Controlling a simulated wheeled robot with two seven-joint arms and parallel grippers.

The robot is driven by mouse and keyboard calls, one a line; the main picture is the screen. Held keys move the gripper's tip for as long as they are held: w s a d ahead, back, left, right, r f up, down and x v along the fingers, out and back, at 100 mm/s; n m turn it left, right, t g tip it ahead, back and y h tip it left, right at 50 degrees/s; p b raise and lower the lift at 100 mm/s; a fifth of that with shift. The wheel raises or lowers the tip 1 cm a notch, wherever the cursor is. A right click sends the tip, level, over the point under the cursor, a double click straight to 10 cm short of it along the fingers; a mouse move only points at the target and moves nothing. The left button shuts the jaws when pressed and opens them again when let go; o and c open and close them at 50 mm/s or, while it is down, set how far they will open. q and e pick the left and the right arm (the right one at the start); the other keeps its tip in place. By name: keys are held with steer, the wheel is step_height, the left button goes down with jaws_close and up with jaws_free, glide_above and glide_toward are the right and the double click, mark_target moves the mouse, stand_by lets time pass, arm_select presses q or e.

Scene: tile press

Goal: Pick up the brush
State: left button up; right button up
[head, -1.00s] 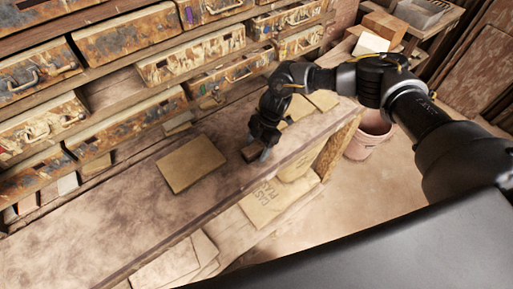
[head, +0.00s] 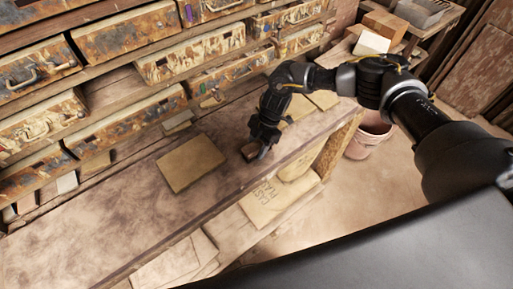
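The brush looks like a small brown block (head: 249,152) on the long dusty workbench (head: 130,205), close to the bench's front edge. My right gripper (head: 258,151) comes down over it from the right side of the head view. Its fingertips are right at the brush, and one grey fingertip shows on the near right side. The other finger is hidden by the gripper and the brush, so I cannot tell whether the fingers grip it. The brush seems to be at bench height. My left gripper is out of view.
A flat tan board (head: 190,163) lies left of the brush. More tan tiles (head: 322,99) lie behind my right gripper. Stained drawers (head: 130,113) line the back. A pink bucket (head: 370,137) stands on the floor to the right. The bench's left part is clear.

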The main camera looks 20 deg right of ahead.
steer(key=c, duration=0.6)
steer(key=shift+r+p, duration=0.35)
steer(key=shift+r, duration=0.1)
steer(key=shift+w+r+b, duration=0.1)
steer(key=shift+r+b, duration=0.15)
steer(key=shift+b, duration=0.1)
steer(key=s+a+r+b, duration=0.2)
steer(key=s+r, duration=0.2)
steer(key=s+a+r+b, duration=0.1)
steer(key=s+a+r, duration=0.1)
steer(key=s+r, duration=0.2)
steer(key=s+a+r+b, duration=0.2)
steer(key=s+r, duration=0.2)
steer(key=shift+s+a+r+b, duration=0.1)
steer(key=shift+s+a+b, duration=0.05)
steer(key=shift+s+b, duration=0.2)
